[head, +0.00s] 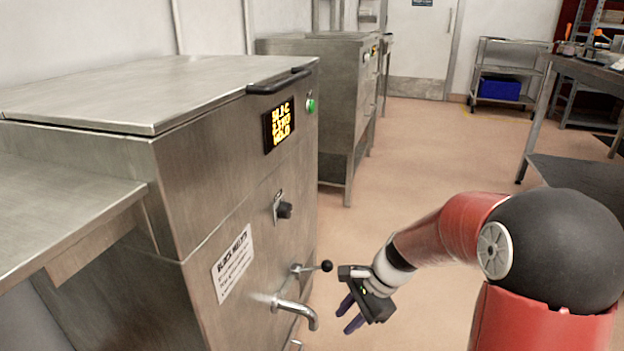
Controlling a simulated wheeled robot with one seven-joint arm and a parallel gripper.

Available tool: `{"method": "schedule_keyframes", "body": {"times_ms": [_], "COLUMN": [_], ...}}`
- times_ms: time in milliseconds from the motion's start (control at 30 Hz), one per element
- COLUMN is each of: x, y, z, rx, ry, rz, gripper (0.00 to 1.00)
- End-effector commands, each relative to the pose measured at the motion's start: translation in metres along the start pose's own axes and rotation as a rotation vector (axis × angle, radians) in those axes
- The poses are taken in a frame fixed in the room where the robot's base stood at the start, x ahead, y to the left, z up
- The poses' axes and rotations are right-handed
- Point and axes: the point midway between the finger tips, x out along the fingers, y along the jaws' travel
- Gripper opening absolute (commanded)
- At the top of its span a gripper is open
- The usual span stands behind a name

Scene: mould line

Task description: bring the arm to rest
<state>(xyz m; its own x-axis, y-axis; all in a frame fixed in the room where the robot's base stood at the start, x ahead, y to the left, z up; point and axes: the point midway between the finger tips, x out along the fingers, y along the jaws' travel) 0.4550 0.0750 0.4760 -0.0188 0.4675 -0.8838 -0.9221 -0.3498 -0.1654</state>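My arm is red with a black rounded joint and reaches in from the lower right in the head view. My gripper (350,314) is at its end, pointing down and to the left, with its two dark fingers apart and nothing seen between them. It is just right of a lever with a black ball knob (326,266) and a bent metal spout (298,310) on the front of a steel machine (170,165). The gripper looks close to the knob, but I cannot tell the exact gap.
The machine has a lid handle (279,82), a lit display (279,127), a dial (285,210) and a label (232,263). A second steel unit (330,95) stands behind. A workbench (590,72) is at right, a trolley with a blue bin (499,88) far back. Floor (430,150) between is clear.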

Motion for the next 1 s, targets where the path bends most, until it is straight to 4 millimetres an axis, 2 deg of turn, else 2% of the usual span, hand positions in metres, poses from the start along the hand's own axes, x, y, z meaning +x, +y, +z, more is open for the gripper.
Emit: {"method": "schedule_keyframes", "body": {"times_ms": [33, 200, 400, 500, 700, 833, 1000], "x": [-0.026, -0.088, -0.150, -0.174, -0.202, -0.207, -0.208], "y": [0.008, 0.041, 0.089, 0.113, 0.148, 0.157, 0.159], "z": [0.013, 0.043, 0.073, 0.084, 0.094, 0.096, 0.096], "rx": [-0.105, -0.439, -0.801, -0.961, -1.175, -1.231, -1.238], "ry": [0.061, 0.244, 0.454, 0.552, 0.687, 0.724, 0.728], "rz": [-0.006, 0.008, 0.043, 0.068, 0.112, 0.127, 0.130], "gripper": [0.29, 0.29, 0.29, 0.29, 0.29, 0.29, 0.29]}}
